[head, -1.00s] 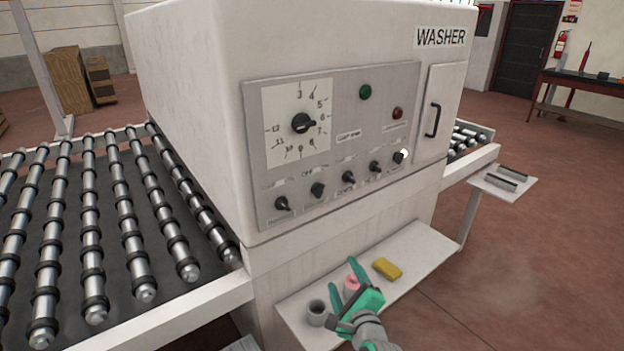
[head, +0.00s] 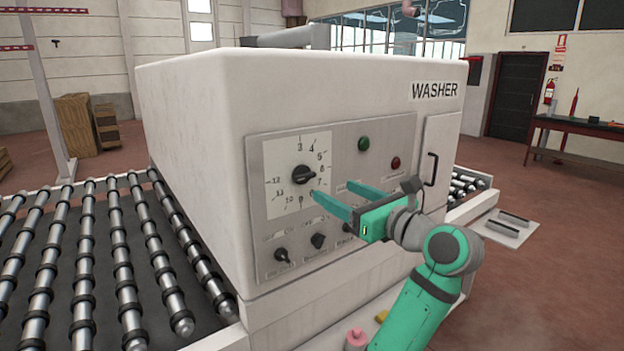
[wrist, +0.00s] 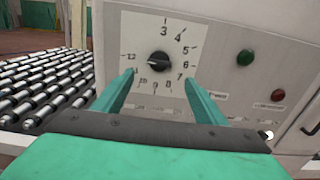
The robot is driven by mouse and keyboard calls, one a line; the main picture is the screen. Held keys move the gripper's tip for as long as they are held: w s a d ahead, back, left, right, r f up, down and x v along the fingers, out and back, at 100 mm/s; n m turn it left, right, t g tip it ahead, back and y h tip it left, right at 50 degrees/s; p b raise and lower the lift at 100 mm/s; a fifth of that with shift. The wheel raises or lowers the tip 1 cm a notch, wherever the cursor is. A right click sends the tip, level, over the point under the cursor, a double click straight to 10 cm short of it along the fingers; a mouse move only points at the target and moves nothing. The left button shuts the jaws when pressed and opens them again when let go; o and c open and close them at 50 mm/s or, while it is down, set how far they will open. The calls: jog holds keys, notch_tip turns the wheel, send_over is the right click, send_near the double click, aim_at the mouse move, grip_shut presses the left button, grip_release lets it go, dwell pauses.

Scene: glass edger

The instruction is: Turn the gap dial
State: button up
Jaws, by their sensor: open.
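The gap dial is a black knob (head: 302,174) on a white numbered plate (head: 275,195), on the grey front panel of the washer. In the wrist view the knob (wrist: 158,62) shows ahead of my fingers, between them in the picture. My gripper (head: 335,197) is open and empty, its two green fingers pointing at the panel just below and right of the dial in the head view. The fingers look apart from the knob. In the wrist view my gripper (wrist: 160,85) has one finger on each side of the plate's lower part.
Several small black knobs (head: 282,255) line the panel below the dial, some hidden by my gripper. A green button (head: 364,144) and a red button (head: 396,163) sit to the right. A roller conveyor (head: 85,265) lies left. A pink roll (head: 356,340) is below.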

aim_at(307, 176)
jog(key=x, duration=1)
jog(key=shift+w+a+r, duration=0.15)
jog(key=shift+w+a, duration=0.1)
jog(key=c, duration=1)
